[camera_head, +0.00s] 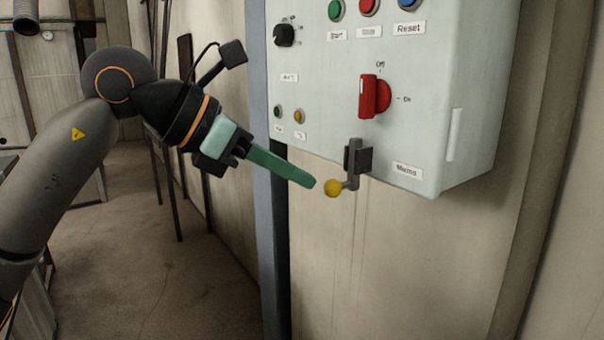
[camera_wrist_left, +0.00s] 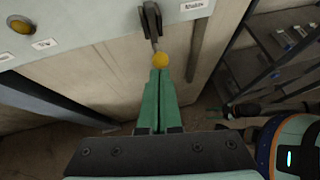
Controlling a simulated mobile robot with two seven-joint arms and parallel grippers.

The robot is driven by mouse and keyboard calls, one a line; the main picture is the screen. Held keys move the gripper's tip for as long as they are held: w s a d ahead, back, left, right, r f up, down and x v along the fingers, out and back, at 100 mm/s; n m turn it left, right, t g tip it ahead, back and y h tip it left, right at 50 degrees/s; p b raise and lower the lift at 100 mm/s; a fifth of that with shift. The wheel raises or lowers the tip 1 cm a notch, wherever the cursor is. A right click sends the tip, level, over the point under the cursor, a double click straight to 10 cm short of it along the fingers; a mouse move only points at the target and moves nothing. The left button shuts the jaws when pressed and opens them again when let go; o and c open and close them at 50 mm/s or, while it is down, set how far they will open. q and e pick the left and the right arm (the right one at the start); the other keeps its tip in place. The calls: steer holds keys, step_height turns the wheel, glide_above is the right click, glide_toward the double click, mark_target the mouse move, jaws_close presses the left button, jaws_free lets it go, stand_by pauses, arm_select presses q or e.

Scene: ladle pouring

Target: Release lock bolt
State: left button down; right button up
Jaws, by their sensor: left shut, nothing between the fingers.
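The lock bolt (camera_head: 353,165) is a dark metal fitting at the lower edge of the grey control box, with a yellow ball knob (camera_head: 332,188) on its handle. It also shows in the left wrist view (camera_wrist_left: 151,22), with the yellow knob (camera_wrist_left: 160,60) just beyond my fingertips. My left gripper (camera_head: 308,182) has green fingers that are shut and empty. Its tips are just left of the knob in the head view; whether they touch it I cannot tell.
The control box (camera_head: 330,125) carries a red rotary switch (camera_head: 374,96), a black selector knob (camera_head: 285,35) and several coloured buttons. A blue-grey post (camera_head: 262,200) stands behind my left fingers. Below the box the wall is bare.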

arm_select(q)
steer(key=v, duration=1.2)
steer(key=shift+b, duration=0.45)
arm_select(e)
steer(key=shift+s+a+f, duration=0.1)
steer(key=shift+s+a, duration=0.15)
arm_select(q)
steer(key=shift+s, duration=0.1)
